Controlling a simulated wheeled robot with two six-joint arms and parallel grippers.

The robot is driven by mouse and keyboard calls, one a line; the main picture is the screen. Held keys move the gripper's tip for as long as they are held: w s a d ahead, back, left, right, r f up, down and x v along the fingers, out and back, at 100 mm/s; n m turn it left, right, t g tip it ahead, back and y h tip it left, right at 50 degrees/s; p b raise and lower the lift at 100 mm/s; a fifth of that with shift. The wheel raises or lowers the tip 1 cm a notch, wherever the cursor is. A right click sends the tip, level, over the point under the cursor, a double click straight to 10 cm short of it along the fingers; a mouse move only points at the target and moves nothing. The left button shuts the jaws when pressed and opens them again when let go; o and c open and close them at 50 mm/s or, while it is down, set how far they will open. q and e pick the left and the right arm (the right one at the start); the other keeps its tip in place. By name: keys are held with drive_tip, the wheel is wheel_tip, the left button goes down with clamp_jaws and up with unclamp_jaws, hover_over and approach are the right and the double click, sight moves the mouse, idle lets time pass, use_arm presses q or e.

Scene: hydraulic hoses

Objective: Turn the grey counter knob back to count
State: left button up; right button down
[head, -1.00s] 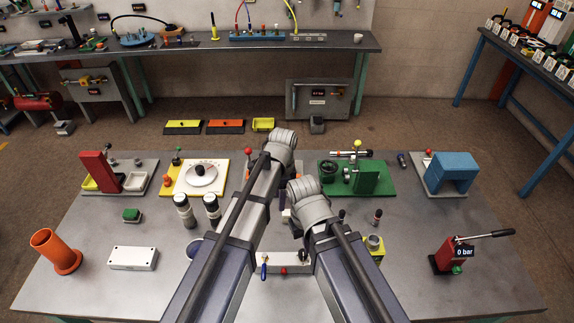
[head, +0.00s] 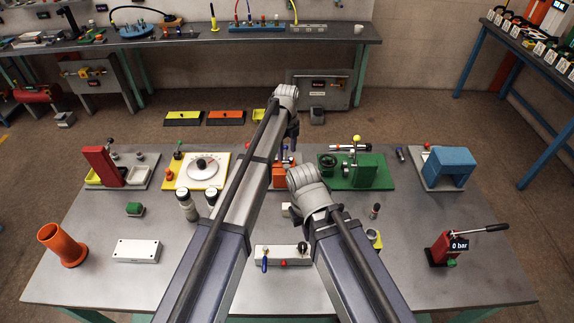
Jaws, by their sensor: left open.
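I cannot single out a grey counter knob with certainty. A white box (head: 270,254) at the front middle of the table carries a blue lever, a red button and a dark knob (head: 303,246). A white dial plate with a yellow edge (head: 184,180) stands further back, left of my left arm, with a dark knob (head: 202,163) at its centre. My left gripper (head: 293,140) hangs beyond the bend of its arm, near the table's back edge, open, apart from both knobs. My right gripper (head: 335,213) is mostly hidden by its own wrist, right of the white box's back side.
An orange cup (head: 63,246) and a white block (head: 136,250) stand at left front. A green fixture (head: 370,172) and a blue block (head: 450,167) stand at back right. A red hand pump (head: 442,244) reading 0 bar stands at right. Table space before the green fixture is fairly clear.

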sight(287, 166)
use_arm(q)
wheel_tip(287, 166, down, 7)
drive_tip(key=b, duration=0.6)
drive_tip(key=shift+f+b, duration=0.1)
drive_tip(key=shift+b, duration=0.2)
use_arm(e)
wheel_tip(287, 166, down, 7)
drive_tip(key=shift+f, duration=0.1)
use_arm(q)
clamp_jaws()
